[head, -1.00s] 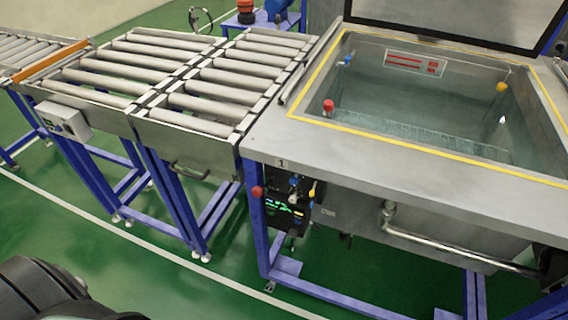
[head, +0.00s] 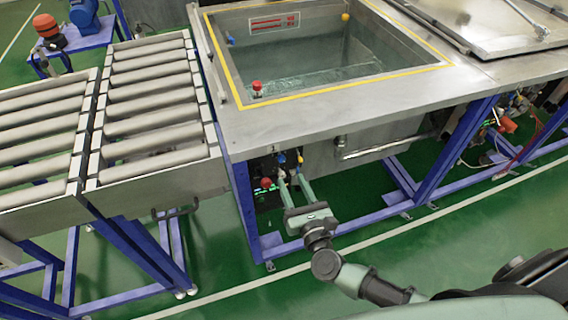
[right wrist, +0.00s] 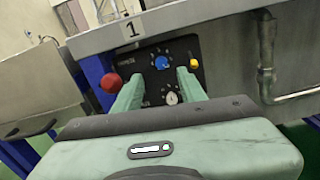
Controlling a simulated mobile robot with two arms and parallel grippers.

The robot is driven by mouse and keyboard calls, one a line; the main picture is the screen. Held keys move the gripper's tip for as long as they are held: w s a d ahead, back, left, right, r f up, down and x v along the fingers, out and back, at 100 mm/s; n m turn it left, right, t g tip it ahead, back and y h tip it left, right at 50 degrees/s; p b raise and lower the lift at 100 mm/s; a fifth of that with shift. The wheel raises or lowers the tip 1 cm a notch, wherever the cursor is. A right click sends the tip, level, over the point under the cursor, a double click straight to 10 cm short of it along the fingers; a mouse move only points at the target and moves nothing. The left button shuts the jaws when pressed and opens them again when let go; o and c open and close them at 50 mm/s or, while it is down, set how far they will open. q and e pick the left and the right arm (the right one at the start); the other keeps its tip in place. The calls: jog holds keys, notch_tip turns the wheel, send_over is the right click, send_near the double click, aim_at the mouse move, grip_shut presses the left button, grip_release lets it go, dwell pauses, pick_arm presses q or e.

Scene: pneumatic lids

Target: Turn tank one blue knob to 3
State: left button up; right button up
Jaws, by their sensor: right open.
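Tank one (head: 345,112) has a dark control panel on its front, below the number 1 label (right wrist: 132,29). The blue knob (right wrist: 161,62) is on the upper part of the panel, with white scale marks around it; its setting is too small to read. It also shows small in the head view (head: 281,158). My right gripper (head: 290,177) is open in front of the panel. In the right wrist view its fingertips (right wrist: 160,77) are on either side, just below the blue knob, apart from each other with nothing between them. My left gripper is not in view.
A red button (right wrist: 110,82) stands out left of the panel, and a yellow knob (right wrist: 193,64) sits to the right. A silver knob (right wrist: 171,98) is below the blue one. A metal pipe (right wrist: 265,60) runs right of the panel. A roller conveyor (head: 150,95) stands left of the tank.

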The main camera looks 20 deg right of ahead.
aim_at(283, 161)
jog(key=w+p, duration=0.1)
jog(key=w, duration=0.6)
jog(key=shift+f, duration=0.1)
grip_shut()
